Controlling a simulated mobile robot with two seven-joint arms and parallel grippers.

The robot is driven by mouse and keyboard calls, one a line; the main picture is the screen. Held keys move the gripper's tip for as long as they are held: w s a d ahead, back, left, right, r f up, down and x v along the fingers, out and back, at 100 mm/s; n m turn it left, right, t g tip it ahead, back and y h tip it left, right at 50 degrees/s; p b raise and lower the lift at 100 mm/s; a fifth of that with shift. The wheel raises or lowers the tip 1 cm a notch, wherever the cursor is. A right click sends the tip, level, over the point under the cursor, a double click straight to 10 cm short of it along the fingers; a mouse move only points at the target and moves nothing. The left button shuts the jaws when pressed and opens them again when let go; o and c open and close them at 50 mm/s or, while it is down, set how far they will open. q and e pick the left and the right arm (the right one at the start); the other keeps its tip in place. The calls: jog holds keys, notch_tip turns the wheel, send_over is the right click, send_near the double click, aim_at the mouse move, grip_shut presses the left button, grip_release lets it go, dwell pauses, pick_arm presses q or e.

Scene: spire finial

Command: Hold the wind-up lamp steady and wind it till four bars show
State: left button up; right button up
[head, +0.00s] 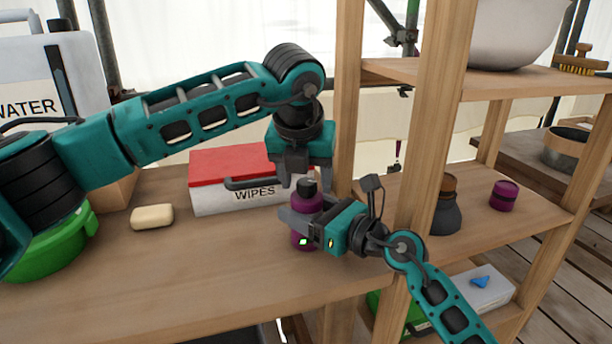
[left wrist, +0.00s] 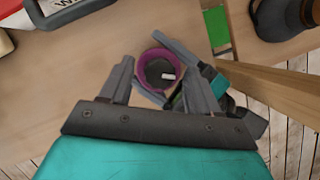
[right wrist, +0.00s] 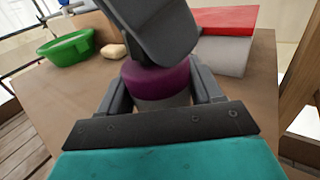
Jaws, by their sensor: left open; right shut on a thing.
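The wind-up lamp is a small purple cylinder (head: 306,201) with a dark top, standing upright near the front of the wooden worktop. My right gripper (head: 300,222) is shut around its side from the right. In the right wrist view the purple body (right wrist: 157,80) with a paler lower part sits between the fingers. My left gripper (head: 298,178) is open, pointing down just above the lamp's top. In the left wrist view the round dark top (left wrist: 158,72), with a small white mark, lies between its open fingers. A small green light shows low on the lamp; I cannot read any bars.
A red-lidded wipes box (head: 225,200) stands close behind the lamp. Soap (head: 152,217) and a green basin (head: 50,250) lie left. A shelf post (head: 432,120) stands right, with a dark bottle (head: 445,215) and purple tin (head: 504,195) beyond. The front left worktop is clear.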

pick_arm(q)
jog(key=c, duration=1.1)
jog(key=shift+o, duration=0.2)
